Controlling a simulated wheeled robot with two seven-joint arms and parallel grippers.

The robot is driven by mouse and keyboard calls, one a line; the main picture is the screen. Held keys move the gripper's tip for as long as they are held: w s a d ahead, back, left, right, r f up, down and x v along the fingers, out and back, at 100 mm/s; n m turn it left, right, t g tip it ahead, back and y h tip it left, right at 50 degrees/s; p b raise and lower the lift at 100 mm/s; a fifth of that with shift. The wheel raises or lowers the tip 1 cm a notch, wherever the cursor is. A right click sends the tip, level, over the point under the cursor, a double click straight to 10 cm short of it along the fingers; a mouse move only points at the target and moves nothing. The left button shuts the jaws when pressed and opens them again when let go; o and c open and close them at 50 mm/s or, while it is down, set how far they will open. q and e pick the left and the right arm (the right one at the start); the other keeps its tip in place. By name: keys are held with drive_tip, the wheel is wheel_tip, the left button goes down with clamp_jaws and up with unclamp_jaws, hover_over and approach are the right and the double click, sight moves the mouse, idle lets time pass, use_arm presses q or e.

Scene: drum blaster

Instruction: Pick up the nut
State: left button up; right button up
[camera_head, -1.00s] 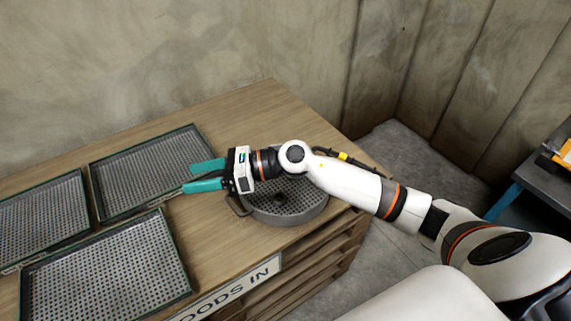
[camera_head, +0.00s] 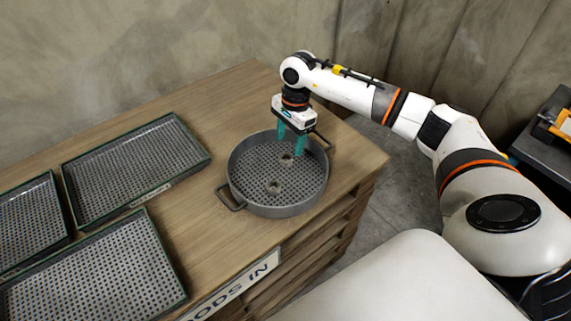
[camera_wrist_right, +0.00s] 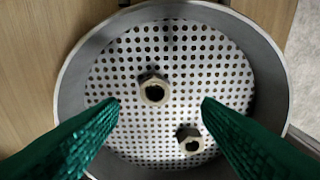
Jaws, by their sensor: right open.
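Two metal nuts lie in a round grey perforated pan (camera_head: 240,199) on the wooden table. In the head view one nut (camera_head: 287,160) is near the fingertips and the other nut (camera_head: 273,187) is closer to the pan's front. The right wrist view also shows both, one nut (camera_wrist_right: 154,90) near the middle and one nut (camera_wrist_right: 190,141) lower right. My right gripper (camera_head: 290,150) is open, pointing down over the back part of the pan. Its teal fingers (camera_wrist_right: 160,103) hold nothing. Whether the fingertips touch the pan floor I cannot tell. My left gripper is not in view.
Several perforated rectangular trays stand on the table at the left, one of them at the back (camera_head: 135,165). The pan has side handles (camera_head: 230,199) and a raised wall. A dark table (camera_head: 545,140) with a yellow object is at the far right.

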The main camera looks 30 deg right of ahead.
sight(286, 158)
drive_tip(key=f+b, duration=0.1)
drive_tip(key=f, duration=0.1)
drive_tip(key=f+b, duration=0.1)
drive_tip(key=f, duration=0.1)
drive_tip(key=f+b, duration=0.1)
drive_tip(key=f, duration=0.1)
drive_tip(key=shift+w+a, duration=0.25)
drive_tip(key=shift+a, duration=0.1)
drive_tip(key=shift+r, duration=0.1)
drive_tip(key=shift+c, duration=0.5)
